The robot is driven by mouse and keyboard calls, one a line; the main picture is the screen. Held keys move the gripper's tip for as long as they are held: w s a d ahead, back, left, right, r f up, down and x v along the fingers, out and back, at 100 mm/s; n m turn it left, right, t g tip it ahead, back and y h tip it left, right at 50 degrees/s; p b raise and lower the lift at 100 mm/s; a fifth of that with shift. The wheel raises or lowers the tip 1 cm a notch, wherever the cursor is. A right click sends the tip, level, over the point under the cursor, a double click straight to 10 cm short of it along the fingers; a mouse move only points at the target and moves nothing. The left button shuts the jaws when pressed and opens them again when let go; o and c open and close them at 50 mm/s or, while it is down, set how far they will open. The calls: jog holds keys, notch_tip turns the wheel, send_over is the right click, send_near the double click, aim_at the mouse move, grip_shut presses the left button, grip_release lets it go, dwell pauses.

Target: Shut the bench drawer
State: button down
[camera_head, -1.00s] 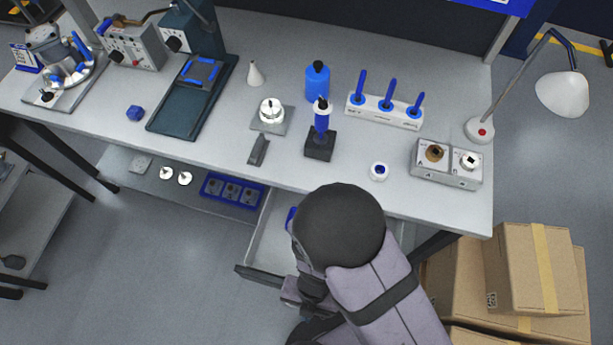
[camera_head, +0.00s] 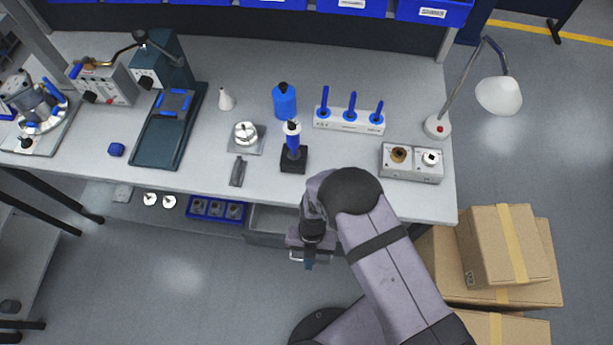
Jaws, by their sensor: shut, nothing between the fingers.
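The bench drawer (camera_head: 268,222) is under the front edge of the grey workbench (camera_head: 215,180), right of a blue tray. It stands partly open, with a short strip of its grey inside showing. My arm hides its right part. My gripper (camera_head: 309,264) is shut and empty, pointing down in front of the drawer at its right side. The contact between the fingers and the drawer front cannot be made out.
On the bench stand a blue bottle (camera_head: 285,101), a black block with a blue tool (camera_head: 293,158) and a peg rack (camera_head: 349,121). The blue tray (camera_head: 216,209) is on the lower shelf. Cardboard boxes (camera_head: 505,247) stand at right.

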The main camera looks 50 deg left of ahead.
jog(key=shift+w+a+p, duration=0.5)
jog(key=shift+w+a, duration=0.55)
jog(key=shift+d, duration=0.1)
jog(key=shift+s+d, duration=0.45)
jog(key=shift+s, duration=0.05)
notch_tip(320, 180, up, 7)
jog(key=shift+r+b, duration=0.15)
jog(key=shift+b, duration=0.5)
jog(key=shift+w+a+r+p, duration=0.15)
jog(key=shift+r+p, duration=0.55)
jog(key=shift+p, duration=0.55)
jog(key=shift+w+a, duration=0.1)
